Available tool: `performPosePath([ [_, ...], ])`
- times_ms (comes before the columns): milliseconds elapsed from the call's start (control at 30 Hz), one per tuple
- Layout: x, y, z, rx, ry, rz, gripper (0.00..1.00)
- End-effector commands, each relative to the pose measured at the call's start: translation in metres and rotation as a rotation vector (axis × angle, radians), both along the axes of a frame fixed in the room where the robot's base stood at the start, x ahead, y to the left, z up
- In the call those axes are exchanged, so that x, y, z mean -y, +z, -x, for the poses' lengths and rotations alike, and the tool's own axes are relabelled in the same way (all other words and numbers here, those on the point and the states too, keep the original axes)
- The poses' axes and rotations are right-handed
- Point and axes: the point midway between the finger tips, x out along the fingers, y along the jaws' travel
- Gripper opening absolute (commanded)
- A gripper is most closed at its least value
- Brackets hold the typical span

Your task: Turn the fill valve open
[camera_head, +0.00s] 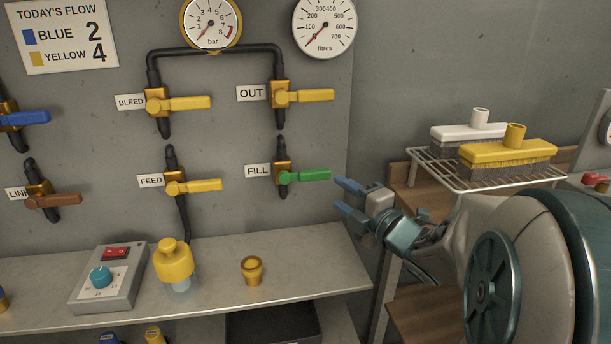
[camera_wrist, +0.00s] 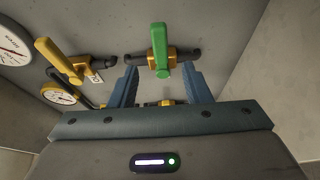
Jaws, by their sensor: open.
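The fill valve has a green lever (camera_head: 305,176) on a brass body on the grey wall panel, beside a label reading FILL (camera_head: 257,171). Its lever points right, across the vertical black pipe. My gripper (camera_head: 341,194) is just right of and slightly below the lever's end, its blue fingers apart and empty. In the wrist view the green lever (camera_wrist: 160,50) stands between the fingers' lines, beyond the open gripper (camera_wrist: 156,88). I cannot tell from these views whether a finger touches it.
The yellow OUT lever (camera_head: 306,96) is above, and the yellow FEED lever (camera_head: 195,186) is to the left. A bench (camera_head: 320,262) below holds a brass cup (camera_head: 251,270), a yellow-capped bottle (camera_head: 174,262) and a control box (camera_head: 110,278). A wire rack (camera_head: 437,170) with brushes is right.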

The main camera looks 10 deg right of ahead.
Motion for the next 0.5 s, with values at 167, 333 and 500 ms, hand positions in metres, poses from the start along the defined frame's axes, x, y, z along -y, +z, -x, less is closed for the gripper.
performPosePath([
  [167, -0.016, -0.001, -0.037, -0.001, 0.003, -0.001, 0.44],
  [333, -0.028, -0.001, -0.069, -0.001, 0.001, 0.0, 0.44],
  [500, -0.037, -0.001, -0.09, -0.001, 0.0, -0.001, 0.44],
])
